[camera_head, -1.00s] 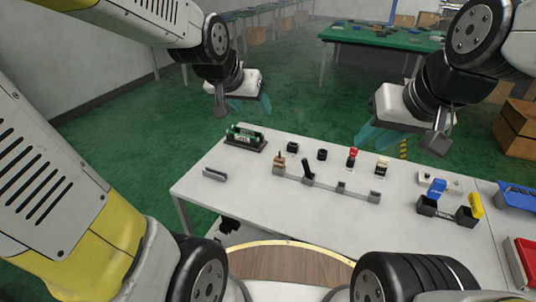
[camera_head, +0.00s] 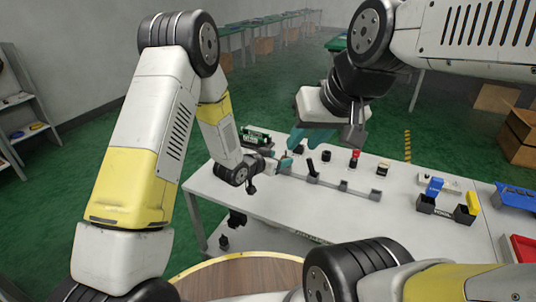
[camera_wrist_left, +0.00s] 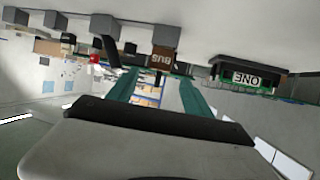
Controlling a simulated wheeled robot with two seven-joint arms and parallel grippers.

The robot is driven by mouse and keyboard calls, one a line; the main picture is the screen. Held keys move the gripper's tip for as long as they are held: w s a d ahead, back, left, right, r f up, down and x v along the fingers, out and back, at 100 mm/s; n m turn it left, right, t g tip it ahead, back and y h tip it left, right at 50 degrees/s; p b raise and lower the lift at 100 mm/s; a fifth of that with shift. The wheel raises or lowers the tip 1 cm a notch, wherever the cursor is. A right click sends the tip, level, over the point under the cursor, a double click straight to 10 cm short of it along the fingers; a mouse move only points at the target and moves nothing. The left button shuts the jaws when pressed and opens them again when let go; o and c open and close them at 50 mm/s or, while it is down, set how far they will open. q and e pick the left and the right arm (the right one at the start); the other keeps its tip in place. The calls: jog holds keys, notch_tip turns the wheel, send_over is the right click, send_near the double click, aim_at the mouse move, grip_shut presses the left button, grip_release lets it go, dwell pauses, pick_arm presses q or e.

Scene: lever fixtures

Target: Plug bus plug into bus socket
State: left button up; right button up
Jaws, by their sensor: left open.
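A brown block lettered BUS (camera_wrist_left: 162,58) shows in the left wrist view, upside down, against a grey holder block (camera_wrist_left: 165,34). My left gripper (camera_wrist_left: 157,78) is open, with its teal fingers on either side of the view of the brown block; I cannot tell whether they touch it. In the head view my left gripper (camera_head: 284,162) is at the left end of the grey rail (camera_head: 328,183), and it hides most of the brown block there. My right gripper (camera_head: 311,138) hangs above the table's back edge; its finger gap is unclear. I cannot pick out the bus socket for certain.
A black lever (camera_head: 311,167) stands on the rail beside my left gripper. A green device (camera_head: 256,137), lettered ONE (camera_wrist_left: 245,79) in the wrist view, is behind-left. Red-topped (camera_head: 355,155) and other small parts stand behind the rail. A dark box (camera_head: 447,209) is at right. The table's front is clear.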

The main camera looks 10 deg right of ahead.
aim_at(287, 156)
pick_arm(q)
jog(key=x, duration=0.7)
jog(key=shift+w+d, duration=0.2)
jog(key=shift+d, duration=0.2)
grip_shut()
